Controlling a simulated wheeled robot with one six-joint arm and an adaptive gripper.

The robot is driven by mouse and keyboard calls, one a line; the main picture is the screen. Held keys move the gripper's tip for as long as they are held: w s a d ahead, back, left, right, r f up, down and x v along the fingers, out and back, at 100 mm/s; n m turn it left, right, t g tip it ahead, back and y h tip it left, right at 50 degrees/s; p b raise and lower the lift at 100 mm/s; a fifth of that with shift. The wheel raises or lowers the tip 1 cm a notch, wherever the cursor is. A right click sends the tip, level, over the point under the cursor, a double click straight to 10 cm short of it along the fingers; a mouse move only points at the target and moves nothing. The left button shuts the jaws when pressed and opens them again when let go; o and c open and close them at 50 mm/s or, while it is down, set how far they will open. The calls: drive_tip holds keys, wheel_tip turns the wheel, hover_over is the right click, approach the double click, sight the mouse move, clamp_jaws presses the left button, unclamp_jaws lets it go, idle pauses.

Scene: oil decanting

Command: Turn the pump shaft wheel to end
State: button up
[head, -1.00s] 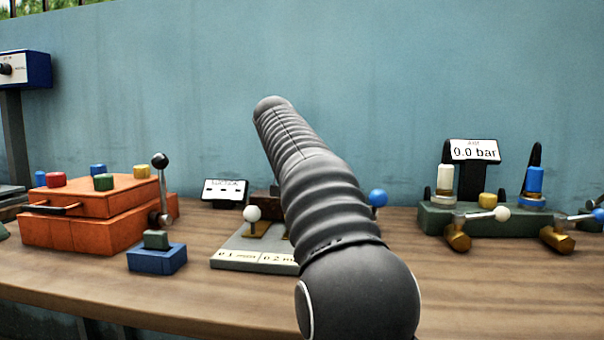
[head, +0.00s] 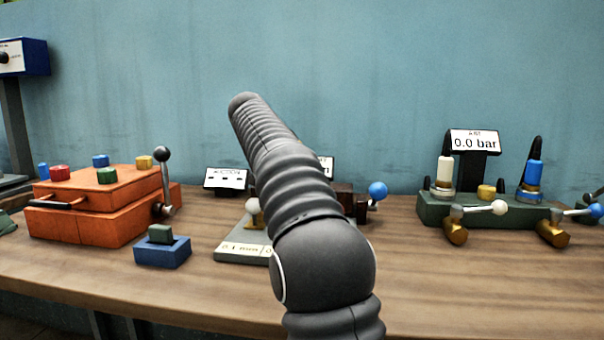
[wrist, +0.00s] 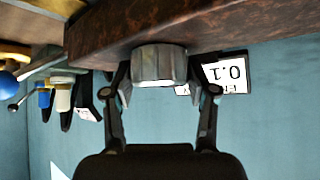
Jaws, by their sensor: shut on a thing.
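The pump shaft wheel (wrist: 159,64) is a grey ribbed knob on the side of a rusty brown block (wrist: 215,22) in the wrist view. My gripper (wrist: 160,88) has one finger on each side of the wheel and is shut on it. In the head view my arm covers the wheel and the gripper. Part of the dark brown block (head: 346,194) shows there to the right of the arm. How far the wheel is turned cannot be told.
An orange box (head: 100,205) with a black-knobbed lever stands left, with a small blue block (head: 162,252) before it. A green valve base (head: 490,211) with a 0.0 bar display (head: 475,141) stands right. A white-knobbed plate (head: 235,253) lies beside my arm. The wooden bench front is clear.

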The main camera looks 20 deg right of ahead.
drive_tip(key=o, duration=1.2)
drive_tip(key=shift+c, duration=0.2)
drive_tip(key=v, duration=1.2)
